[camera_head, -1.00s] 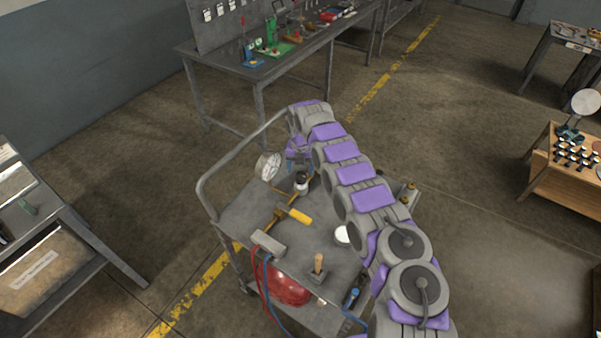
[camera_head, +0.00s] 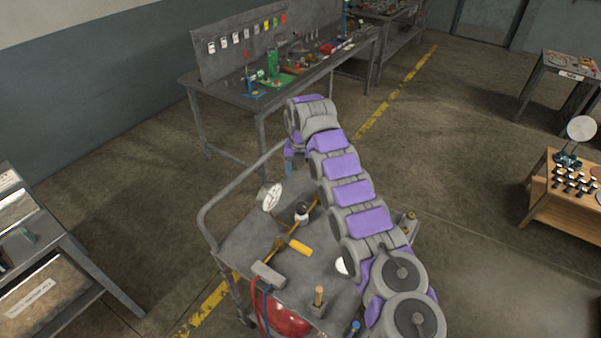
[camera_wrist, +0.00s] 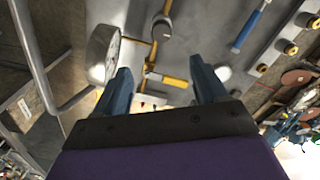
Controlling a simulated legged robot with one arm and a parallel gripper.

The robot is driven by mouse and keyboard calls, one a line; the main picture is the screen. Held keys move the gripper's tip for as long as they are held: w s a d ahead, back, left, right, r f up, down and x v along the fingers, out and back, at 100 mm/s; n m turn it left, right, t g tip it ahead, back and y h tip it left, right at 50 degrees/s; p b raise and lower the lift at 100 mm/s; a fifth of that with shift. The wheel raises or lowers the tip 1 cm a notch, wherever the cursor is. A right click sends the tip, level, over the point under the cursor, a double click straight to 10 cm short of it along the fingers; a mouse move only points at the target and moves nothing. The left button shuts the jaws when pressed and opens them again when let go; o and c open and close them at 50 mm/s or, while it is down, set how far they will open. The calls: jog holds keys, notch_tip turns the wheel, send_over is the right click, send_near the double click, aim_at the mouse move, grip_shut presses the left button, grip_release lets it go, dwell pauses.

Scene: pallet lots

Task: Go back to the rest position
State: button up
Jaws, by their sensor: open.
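My gripper (camera_wrist: 160,88) is open in the wrist view, its two blue fingers apart with nothing held between them. Beyond the fingers lies the grey cart top, with a yellow-handled valve (camera_wrist: 168,80) on a brass pipe and a round white gauge (camera_wrist: 103,52) near the left finger. In the head view my purple and grey arm reaches out over the right side of the cart (camera_head: 240,245). My gripper is mostly hidden behind the arm's far end there; a bit of blue (camera_head: 292,160) shows below it.
On the cart are the gauge (camera_head: 271,197), the yellow handle (camera_head: 299,247) and a wooden-handled tool (camera_head: 318,297); a red tank (camera_head: 285,320) sits below. A workbench (camera_head: 265,92) stands behind, a wooden stand (camera_head: 570,207) at right, another table (camera_head: 50,262) at left. Floor to the cart's right is clear.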

jog(key=s+d+r+m+g+h+b, duration=0.1)
jog(key=s+d+r+m, duration=0.65)
jog(key=s+m, duration=0.25)
jog(key=s+d+r+m+h+b, duration=0.1)
jog(key=s+d+r+m, duration=0.6)
jog(key=s+r+m, duration=0.25)
jog(key=s+f+m+y+b, duration=0.1)
jog(key=s+m, duration=0.6)
jog(key=s, duration=1.1)
jog(key=s+f+m+y+b, duration=0.1)
jog(key=s+f+m, duration=0.3)
jog(key=s, duration=1.4)
jog(key=m, duration=0.4)
jog(key=shift+s+f+g, duration=0.2)
jog(key=shift+f+g, duration=0.15)
jog(key=shift+g, duration=0.05)
jog(key=shift+d, duration=0.1)
